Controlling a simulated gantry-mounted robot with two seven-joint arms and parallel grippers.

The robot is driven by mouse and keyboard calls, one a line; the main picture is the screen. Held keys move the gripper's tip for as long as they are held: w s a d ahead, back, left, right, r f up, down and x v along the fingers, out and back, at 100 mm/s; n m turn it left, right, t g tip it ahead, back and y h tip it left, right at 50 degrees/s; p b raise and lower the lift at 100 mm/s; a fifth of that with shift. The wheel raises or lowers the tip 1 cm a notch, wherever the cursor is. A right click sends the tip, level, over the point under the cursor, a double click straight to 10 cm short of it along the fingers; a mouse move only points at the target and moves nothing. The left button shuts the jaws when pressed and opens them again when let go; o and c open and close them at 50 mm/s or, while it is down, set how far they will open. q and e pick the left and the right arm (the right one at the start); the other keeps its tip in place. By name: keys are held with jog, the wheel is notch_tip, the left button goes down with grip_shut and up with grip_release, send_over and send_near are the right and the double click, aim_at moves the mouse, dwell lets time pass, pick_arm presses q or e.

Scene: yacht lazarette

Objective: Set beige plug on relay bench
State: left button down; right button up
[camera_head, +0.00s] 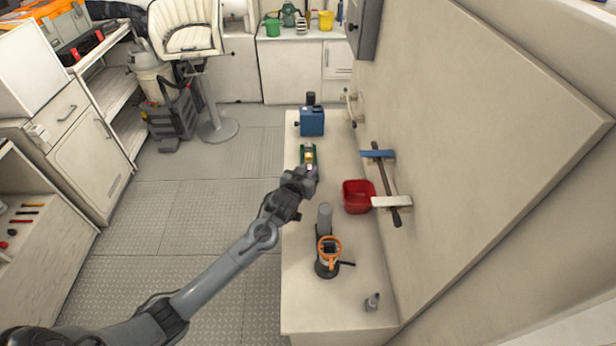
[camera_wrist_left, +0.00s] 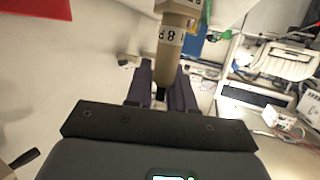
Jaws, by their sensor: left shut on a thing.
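In the head view my left gripper (camera_head: 304,174) is over the far half of the long pale bench (camera_head: 304,309), beside a small green item (camera_head: 303,150) with a yellowish part. I cannot tell there whether the yellowish part is the plug. Whether the plug touches the bench is hidden. My right gripper is not in view.
A blue box-shaped device (camera_head: 312,122) stands beyond the gripper. A red bin (camera_head: 358,196) is to its right. Nearer stand a grey cylinder (camera_head: 325,217), an orange-ringed device (camera_head: 328,262) and a small grey item (camera_head: 372,302). A wall panel with a bar (camera_head: 387,180) borders the bench's right.

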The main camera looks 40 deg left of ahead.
pick_arm(q)
jog(key=shift+f, duration=1.2)
jog(key=shift+f, duration=0.1)
jog(key=c, duration=1)
grip_release()
jog(key=shift+f, duration=0.1)
jog(key=shift+s+d+r, duration=0.2)
jog(key=shift+s+r, duration=0.2)
jog(key=shift+s, duration=0.15)
jog(key=v, duration=1.1)
jog(key=shift+a, duration=0.1)
